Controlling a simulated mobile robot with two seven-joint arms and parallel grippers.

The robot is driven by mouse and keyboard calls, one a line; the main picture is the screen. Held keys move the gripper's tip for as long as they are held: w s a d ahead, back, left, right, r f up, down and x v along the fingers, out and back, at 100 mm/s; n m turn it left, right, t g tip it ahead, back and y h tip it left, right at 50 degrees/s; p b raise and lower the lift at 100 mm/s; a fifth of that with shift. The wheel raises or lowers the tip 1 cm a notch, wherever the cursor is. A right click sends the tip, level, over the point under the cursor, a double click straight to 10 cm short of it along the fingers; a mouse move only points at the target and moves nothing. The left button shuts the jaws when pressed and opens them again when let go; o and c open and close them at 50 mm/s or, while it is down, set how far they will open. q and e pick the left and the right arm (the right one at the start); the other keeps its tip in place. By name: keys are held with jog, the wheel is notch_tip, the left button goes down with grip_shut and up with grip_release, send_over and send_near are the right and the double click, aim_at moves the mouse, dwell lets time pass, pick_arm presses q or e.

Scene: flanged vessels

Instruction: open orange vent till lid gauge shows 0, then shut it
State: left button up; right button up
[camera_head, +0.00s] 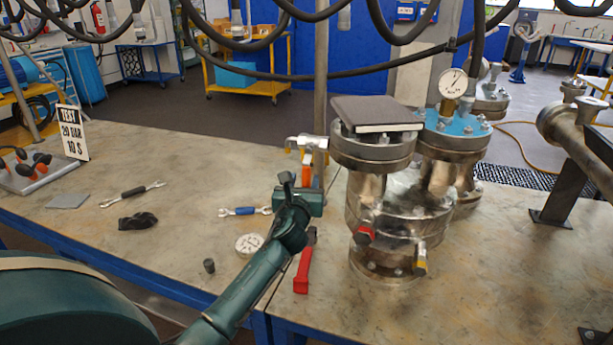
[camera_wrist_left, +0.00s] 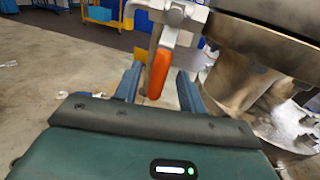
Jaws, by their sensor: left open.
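The orange vent handle (camera_head: 306,171) hangs down from a pale metal valve (camera_head: 303,146) left of the flanged vessel (camera_head: 396,205). In the left wrist view the orange handle (camera_wrist_left: 158,74) stands between my two fingers. My left gripper (camera_head: 307,186) is open around it, and a gap shows at each side in the wrist view (camera_wrist_left: 160,88). The lid gauge (camera_head: 453,84) stands on the blue lid (camera_head: 456,122); its needle is too small to read surely. My right gripper is out of view.
Black hoses (camera_head: 330,76) hang overhead.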

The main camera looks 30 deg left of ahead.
aim_at(305, 177)
pick_arm(q)
jog(key=shift+x, duration=1.9)
jog(key=shift+c, duration=0.2)
grip_shut()
